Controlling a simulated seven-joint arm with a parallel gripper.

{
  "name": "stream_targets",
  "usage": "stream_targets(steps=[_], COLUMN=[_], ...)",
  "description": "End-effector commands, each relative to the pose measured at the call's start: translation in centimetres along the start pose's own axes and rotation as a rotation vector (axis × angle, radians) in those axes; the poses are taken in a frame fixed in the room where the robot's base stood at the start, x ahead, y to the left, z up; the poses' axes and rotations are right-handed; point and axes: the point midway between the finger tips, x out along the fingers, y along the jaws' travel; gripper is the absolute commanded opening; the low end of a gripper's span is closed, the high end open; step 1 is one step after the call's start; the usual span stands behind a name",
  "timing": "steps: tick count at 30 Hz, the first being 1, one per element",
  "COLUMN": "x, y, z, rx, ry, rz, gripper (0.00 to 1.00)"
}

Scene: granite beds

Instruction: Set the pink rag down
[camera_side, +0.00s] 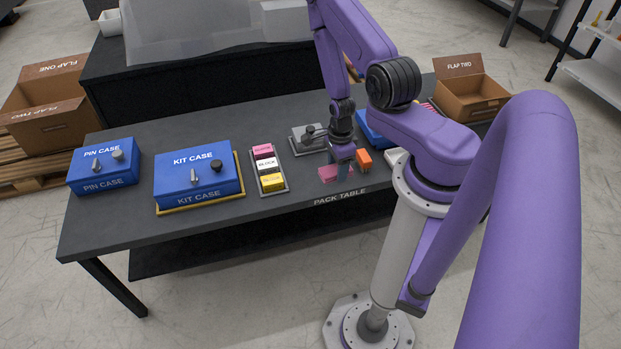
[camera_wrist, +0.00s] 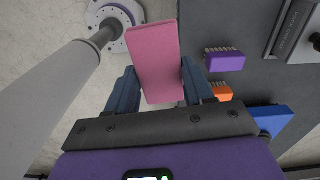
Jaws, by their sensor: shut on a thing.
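The pink rag (camera_wrist: 157,55) looks like a flat, folded rectangular slab in the wrist view. It sits between the two fingers of my gripper (camera_wrist: 160,82), which are shut on it. In the side view the rag (camera_side: 328,174) shows beside the fingers of my gripper (camera_side: 343,170), at the front edge of the pack table (camera_side: 220,130). The fingers hide part of it there. I cannot tell whether its underside touches the table.
An orange brush (camera_wrist: 222,92) and a purple brush (camera_wrist: 225,60) lie close to the right of my gripper. A tray (camera_side: 267,168) of pink, white and yellow blocks and a blue kit case (camera_side: 195,172) stand left. A blue box (camera_wrist: 272,118) is at right.

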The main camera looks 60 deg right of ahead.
Motion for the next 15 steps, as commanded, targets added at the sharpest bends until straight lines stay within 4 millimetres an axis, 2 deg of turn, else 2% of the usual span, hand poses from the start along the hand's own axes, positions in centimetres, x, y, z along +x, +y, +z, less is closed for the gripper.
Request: stream_targets(steps=[2,5,8,15], x=[0.3,0.7,1.3,3.4], y=[0.5,0.2,-1.1,-5.7], z=[-0.3,-0.5,-0.2,0.7], rx=[0.059,0.094,0.100,0.098], ry=[0.000,0.000,-0.001,-0.001], rz=[0.002,-0.002,-0.006,-0.005], gripper=[0.23,0.23,0.23,0.23])
